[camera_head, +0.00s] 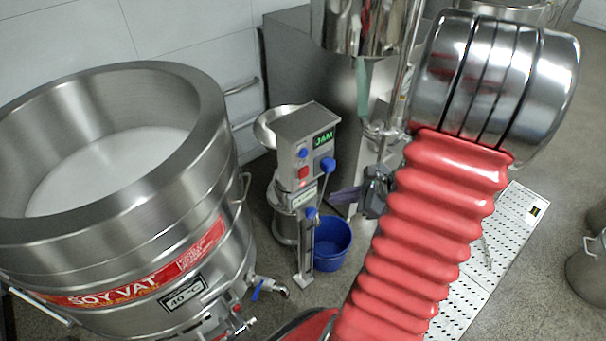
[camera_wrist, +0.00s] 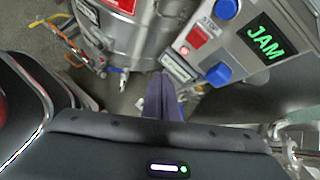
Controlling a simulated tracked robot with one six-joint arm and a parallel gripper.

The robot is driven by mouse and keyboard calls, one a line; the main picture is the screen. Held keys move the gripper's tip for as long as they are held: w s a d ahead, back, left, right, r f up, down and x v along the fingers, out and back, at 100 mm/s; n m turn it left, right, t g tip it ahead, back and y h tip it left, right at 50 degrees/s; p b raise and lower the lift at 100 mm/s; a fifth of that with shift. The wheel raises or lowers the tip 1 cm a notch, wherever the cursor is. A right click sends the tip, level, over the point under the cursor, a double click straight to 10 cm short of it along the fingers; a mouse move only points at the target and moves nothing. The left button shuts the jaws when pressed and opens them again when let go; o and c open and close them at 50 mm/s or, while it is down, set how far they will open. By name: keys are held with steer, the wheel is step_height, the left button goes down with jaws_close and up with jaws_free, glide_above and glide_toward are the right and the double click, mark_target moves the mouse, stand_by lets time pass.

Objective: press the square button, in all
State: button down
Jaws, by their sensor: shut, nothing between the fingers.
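The square button is red and sits on the front panel of the colloid mill (camera_head: 290,125), below a blue button, in the head view (camera_head: 304,172). In the wrist view the red square button (camera_wrist: 197,37) is at upper right, with a "STOP" label by it. A green "JAM" display (camera_head: 324,139) is lit on the same panel. My gripper (camera_head: 334,197) has purple fingers, which are shut and empty. It is right of the panel and lower than the red button in the head view. In the wrist view the fingertips (camera_wrist: 164,76) are apart from the button.
A blue knob (camera_head: 327,164) sticks out right of the red button. A blue bucket (camera_head: 331,245) stands on the floor below my gripper. A large soy vat (camera_head: 130,200) fills the left, with a blue-handled tap. A steel cabinet stands behind the mill.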

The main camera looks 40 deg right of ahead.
mark_target(303, 172)
steer(key=w, duration=0.8)
steer(key=shift+w+a, duration=0.15)
steer(key=shift+w, duration=0.25)
steer(key=shift+w, duration=0.1)
stand_by(2.0)
steer(key=shift+w, duration=0.35)
steer(key=shift+w, duration=0.45)
stand_by(1.0)
steer(key=shift+s, duration=0.9)
